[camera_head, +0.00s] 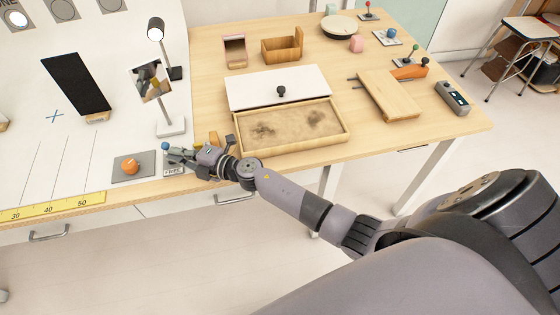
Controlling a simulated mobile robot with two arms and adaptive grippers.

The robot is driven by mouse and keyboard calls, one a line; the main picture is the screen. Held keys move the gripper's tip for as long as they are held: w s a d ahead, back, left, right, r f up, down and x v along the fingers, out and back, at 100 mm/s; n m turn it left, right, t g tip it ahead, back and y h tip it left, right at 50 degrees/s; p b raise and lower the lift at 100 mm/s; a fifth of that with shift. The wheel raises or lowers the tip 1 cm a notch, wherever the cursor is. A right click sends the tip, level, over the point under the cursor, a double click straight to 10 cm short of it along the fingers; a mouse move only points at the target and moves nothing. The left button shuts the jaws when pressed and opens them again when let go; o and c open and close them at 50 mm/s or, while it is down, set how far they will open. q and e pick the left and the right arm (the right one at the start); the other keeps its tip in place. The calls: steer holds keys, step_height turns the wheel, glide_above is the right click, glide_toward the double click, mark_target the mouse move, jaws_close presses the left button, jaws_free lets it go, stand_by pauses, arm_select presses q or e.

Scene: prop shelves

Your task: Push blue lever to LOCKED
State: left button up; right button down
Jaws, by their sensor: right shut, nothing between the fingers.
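My right gripper (172,154) reaches in over the table's front edge, shut and empty. Its fingertips are beside a small blue knob (166,147) at the lever unit. The unit's base plate (173,171) reads FREE at its near edge. The gripper covers most of this unit, so the lever's shaft, its tilt and any LOCKED marking are hidden. I cannot tell whether the fingers touch the knob. Another blue-knobbed lever (391,33) stands on a small plate at the far right of the table. My left gripper is not in view.
An orange knob (130,166) on a grey plate is left of the gripper. A sand-filled wooden tray (347,133) lies right of the gripper. A yellow ruler (55,207) runs along the front edge. Red (368,4) and green (415,48) levers stand far right.

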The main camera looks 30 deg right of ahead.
steer(key=shift+s+a+f+n+t+y+b, duration=0.15)
steer(key=shift+s+f+n+t+b, duration=0.15)
steer(key=shift+b, duration=1.05)
steer(key=shift+s+f+n+t+y+b, duration=0.15)
steer(key=shift+f+n+b, duration=0.25)
steer(key=shift+b, duration=0.9)
steer(key=v, duration=0.6)
steer(key=shift+s+r, duration=0.1)
steer(key=shift+r, duration=0.25)
steer(key=v, duration=0.8)
steer(key=d+r+m+t+h, duration=0.1)
steer(key=d+m+h, duration=0.1)
steer(key=m, duration=0.1)
steer(key=d+m+t+h, duration=0.1)
steer(key=d+m+h, duration=0.1)
steer(key=m+h, duration=0.1)
steer(key=d+r+m+t+h, duration=0.1)
steer(key=d+m+h, duration=0.2)
steer(key=m, duration=0.1)
steer(key=shift+w+d+r+m+t+b, duration=0.15)
steer(key=shift+w+r+m+t+b, duration=0.15)
steer(key=shift+t, duration=0.05)
steer(key=s+d+f+m+g+h, duration=0.5)
steer(key=s+f+m+g, duration=0.2)
steer(key=f+m, duration=0.2)
steer(key=shift+s+f+m, duration=0.2)
steer(key=shift+f+m, duration=0.1)
steer(key=shift+f, duration=0.9)
steer(key=shift+w, duration=0.1)
